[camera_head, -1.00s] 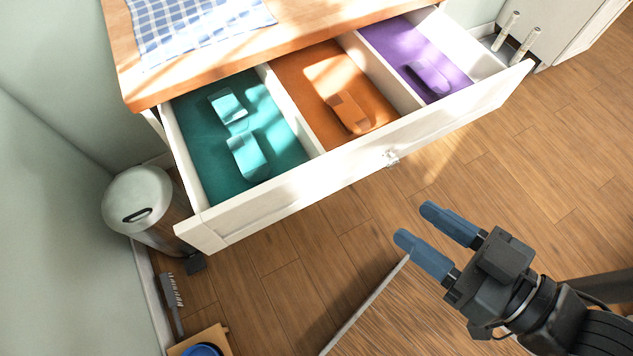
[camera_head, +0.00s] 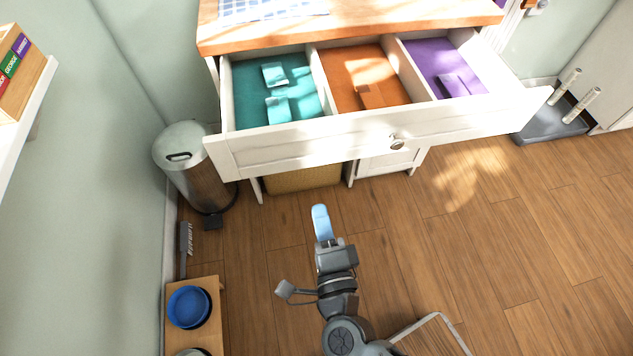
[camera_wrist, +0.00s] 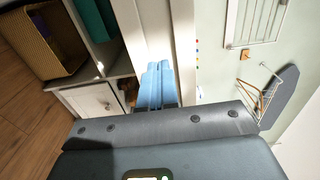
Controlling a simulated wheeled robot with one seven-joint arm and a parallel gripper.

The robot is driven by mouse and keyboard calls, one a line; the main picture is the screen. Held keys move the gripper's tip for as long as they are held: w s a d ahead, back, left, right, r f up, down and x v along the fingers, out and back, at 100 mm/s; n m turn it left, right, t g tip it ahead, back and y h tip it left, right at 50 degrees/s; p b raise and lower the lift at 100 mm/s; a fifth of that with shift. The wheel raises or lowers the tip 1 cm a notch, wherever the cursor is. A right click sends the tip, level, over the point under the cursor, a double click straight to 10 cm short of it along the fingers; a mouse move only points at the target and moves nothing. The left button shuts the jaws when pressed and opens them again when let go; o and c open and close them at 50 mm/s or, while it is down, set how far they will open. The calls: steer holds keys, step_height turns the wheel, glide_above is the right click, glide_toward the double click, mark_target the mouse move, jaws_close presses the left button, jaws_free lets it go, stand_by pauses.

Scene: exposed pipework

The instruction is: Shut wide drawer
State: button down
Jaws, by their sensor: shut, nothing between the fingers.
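The wide drawer (camera_head: 300,146) is pulled out below the wooden counter top. Its white front has a round knob (camera_head: 397,141) right of its middle. Inside are a teal, an orange and a purple compartment, with small blocks of matching colour. My gripper (camera_head: 321,222) is shut and empty, its blue fingers pointing up the picture toward the drawer front, apart from it in the head view. In the wrist view the fingers (camera_wrist: 157,84) lie together in front of a white panel, probably the drawer front; whether they touch it I cannot tell.
A metal bin (camera_head: 190,165) stands left of the drawer. A brush (camera_head: 186,250) and a low wooden stand with a blue bowl (camera_head: 188,306) are by the left wall. A grey base with upright posts (camera_head: 550,118) stands at right. The wooden floor (camera_head: 480,240) is open at right.

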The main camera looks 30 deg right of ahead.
mark_target(304, 149)
steer(key=p+x, duration=0.2)
steer(key=x, duration=1.1)
steer(key=shift+w+d, duration=0.1)
steer(key=shift+w, duration=0.3)
steer(key=b+x, duration=0.3)
steer(key=x, duration=0.6)
steer(key=b+x, duration=0.4)
steer(key=x, duration=0.5)
steer(key=b+x, duration=0.3)
steer(key=x, duration=0.6)
steer(key=shift+w+d+f+b, duration=0.1)
steer(key=shift+w+f+b, duration=0.2)
steer(key=shift+w+b, duration=0.1)
steer(key=shift+w+d+r, duration=0.1)
steer(key=shift+w+r, duration=0.05)
steer(key=shift+r, duration=0.2)
